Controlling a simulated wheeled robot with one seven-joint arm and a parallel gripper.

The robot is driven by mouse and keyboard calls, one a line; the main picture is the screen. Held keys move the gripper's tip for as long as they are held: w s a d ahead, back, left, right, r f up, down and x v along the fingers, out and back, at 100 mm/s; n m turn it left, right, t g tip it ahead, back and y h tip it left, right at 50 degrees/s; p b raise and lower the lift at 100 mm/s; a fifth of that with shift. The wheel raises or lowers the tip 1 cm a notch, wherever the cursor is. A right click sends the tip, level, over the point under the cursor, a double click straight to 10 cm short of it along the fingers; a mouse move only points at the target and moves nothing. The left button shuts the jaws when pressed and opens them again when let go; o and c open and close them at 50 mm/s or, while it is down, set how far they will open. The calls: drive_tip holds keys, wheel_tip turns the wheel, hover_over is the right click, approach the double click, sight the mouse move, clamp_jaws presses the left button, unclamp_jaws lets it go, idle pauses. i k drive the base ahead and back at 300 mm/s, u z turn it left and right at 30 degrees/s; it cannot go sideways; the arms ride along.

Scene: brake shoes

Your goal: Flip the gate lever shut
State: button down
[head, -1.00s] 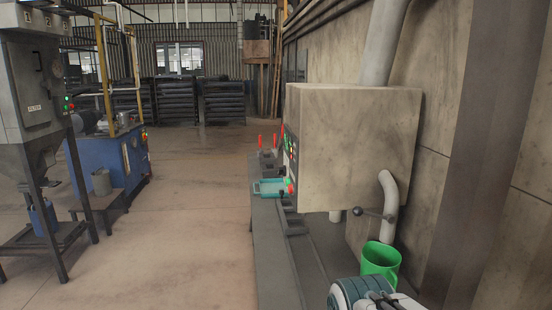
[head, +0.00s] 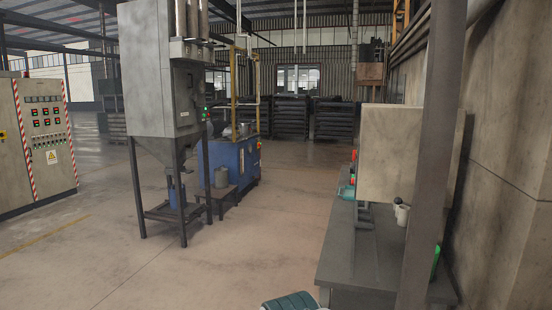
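The gate lever cannot be made out now. The pale box-shaped machine (head: 405,155) stands on the bench at the right, with a short pale pipe (head: 401,213) below it. A teal and white part of my arm shows at the bottom edge. My gripper's fingers are not in view.
The grey post (head: 432,140) crosses in front of the bench (head: 350,255). A hopper machine (head: 163,100), a blue machine (head: 232,165) and a control cabinet (head: 40,140) stand at left. The floor (head: 255,235) between hopper and bench is open.

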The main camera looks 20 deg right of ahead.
sight(398, 201)
drive_tip(key=u, duration=0.15)
drive_tip(key=k, duration=0.35)
drive_tip(key=u, duration=0.5)
drive_tip(key=i, duration=1.6)
drive_tip(key=z, duration=1.1)
drive_tip(key=i, duration=0.85)
drive_tip(key=z, duration=1.45)
drive_tip(key=i, duration=0.45)
drive_tip(key=z, duration=0.35)
